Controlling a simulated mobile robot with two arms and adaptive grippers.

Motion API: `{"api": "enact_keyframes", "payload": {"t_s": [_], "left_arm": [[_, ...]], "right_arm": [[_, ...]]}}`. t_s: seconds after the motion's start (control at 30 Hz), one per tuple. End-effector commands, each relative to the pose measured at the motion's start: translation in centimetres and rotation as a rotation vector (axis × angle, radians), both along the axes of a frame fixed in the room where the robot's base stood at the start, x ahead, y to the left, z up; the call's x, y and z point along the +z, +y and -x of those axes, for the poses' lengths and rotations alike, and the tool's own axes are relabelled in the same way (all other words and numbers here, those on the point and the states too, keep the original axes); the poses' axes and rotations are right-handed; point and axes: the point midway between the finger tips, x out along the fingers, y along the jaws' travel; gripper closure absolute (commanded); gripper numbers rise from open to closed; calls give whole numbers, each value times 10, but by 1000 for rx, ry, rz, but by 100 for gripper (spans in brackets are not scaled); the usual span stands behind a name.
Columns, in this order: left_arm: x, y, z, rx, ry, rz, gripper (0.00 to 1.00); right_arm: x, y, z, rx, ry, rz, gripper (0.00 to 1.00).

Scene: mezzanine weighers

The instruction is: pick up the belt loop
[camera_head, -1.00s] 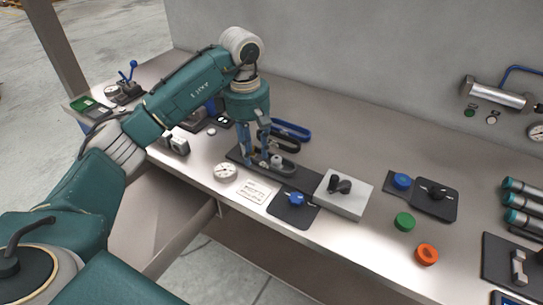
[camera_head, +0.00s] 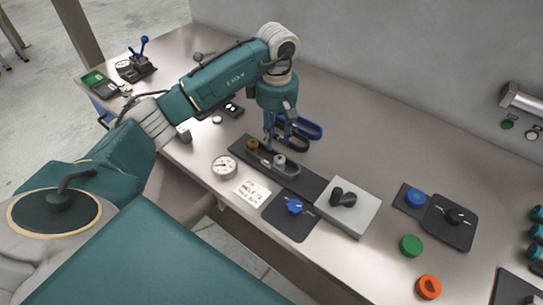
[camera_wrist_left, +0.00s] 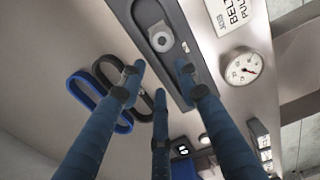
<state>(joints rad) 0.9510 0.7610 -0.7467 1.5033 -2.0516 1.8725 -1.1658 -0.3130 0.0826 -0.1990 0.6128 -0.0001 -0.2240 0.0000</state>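A dark belt loop (camera_head: 297,140) and a blue belt loop (camera_head: 311,129) lie on the bench behind a dark board. They show in the left wrist view as a dark loop (camera_wrist_left: 105,68) and a blue loop (camera_wrist_left: 76,92). My left gripper (camera_head: 277,143) points down at the board's far edge, close to the dark loop. In the left wrist view its fingers (camera_wrist_left: 160,82) are spread with nothing between them. The board (camera_head: 309,189) bears a brass pulley (camera_head: 252,145) and a grey pulley (camera_head: 279,160) in a grey oval outline. My right gripper is out of view.
A dial gauge (camera_head: 224,166) and printed card (camera_head: 251,191) lie in front of the board. A grey box with a black knob (camera_head: 349,211) stands right of it. Blue (camera_head: 415,198), green (camera_head: 411,245) and orange (camera_head: 428,287) caps sit farther right.

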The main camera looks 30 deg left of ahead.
Motion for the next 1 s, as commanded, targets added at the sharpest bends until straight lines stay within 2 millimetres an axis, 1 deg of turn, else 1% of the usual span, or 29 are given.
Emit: {"api": "enact_keyframes", "payload": {"t_s": [0.07,0.17,0.27,0.3,0.4,0.5,0.67,0.77,0.83,1.0], "left_arm": [[-5,-1,0,0,2,1,68],[-17,-2,0,1,6,2,68],[-32,-2,-2,1,5,2,68],[-39,-2,-2,1,4,3,68],[-49,-2,-2,0,1,1,68],[-54,-1,-3,0,0,1,68],[-54,-1,-3,0,-1,0,68],[-54,-1,-3,0,-1,0,86],[-54,-1,-3,0,-1,0,100],[-53,-1,-3,0,-1,0,100]], "right_arm": [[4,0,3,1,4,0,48],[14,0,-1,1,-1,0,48],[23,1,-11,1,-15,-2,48],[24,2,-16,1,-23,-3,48],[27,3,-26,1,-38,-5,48],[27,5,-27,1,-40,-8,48],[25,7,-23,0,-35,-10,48],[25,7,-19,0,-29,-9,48],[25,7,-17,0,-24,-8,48],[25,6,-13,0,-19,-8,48]]}}
